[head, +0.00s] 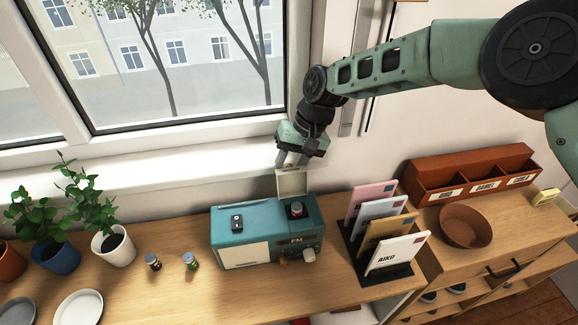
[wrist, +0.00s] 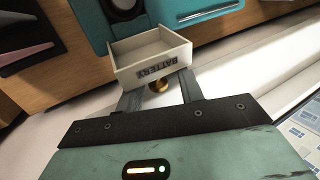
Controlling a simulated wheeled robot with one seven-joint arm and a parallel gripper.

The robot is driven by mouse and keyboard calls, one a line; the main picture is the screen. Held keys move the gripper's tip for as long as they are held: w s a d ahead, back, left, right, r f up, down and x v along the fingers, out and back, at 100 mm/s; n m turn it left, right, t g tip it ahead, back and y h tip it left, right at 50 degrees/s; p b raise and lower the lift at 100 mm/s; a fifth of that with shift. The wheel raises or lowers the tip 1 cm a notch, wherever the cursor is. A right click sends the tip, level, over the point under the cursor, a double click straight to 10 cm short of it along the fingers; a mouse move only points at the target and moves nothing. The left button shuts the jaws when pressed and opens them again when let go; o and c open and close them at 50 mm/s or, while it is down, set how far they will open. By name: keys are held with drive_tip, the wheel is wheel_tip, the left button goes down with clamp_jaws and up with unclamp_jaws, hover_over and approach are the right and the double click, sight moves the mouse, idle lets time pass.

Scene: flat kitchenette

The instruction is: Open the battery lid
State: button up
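The teal radio (head: 243,230), marked FM, stands on the wooden counter below the window. My gripper (head: 291,160) is behind the raised lid. In the wrist view its two fingers (wrist: 159,92) are apart on either side of the knob, with gaps visible. Contact with the lid is unclear.
A black letter rack (head: 385,272) with several envelopes stands close on the right. A brown bowl (head: 466,227) and red-brown sorter (head: 470,172) are farther right.

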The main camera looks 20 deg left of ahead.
drive_tip(key=b+v, duration=0.3)
drive_tip(key=v, duration=0.8)
drive_tip(key=shift+r, duration=0.4)
drive_tip(key=shift+d, duration=0.1)
drive_tip(key=s+d+f+n+t+h+b, duration=0.1)
drive_tip(key=s+d+f+t+h+b, duration=0.1)
drive_tip(key=s+d, duration=2.5)
drive_tip(key=shift+s+d+n+t+h+b, duration=0.2)
drive_tip(key=shift+d+n+t+h+b, duration=0.15)
drive_tip(key=shift+d+t+b, duration=0.45)
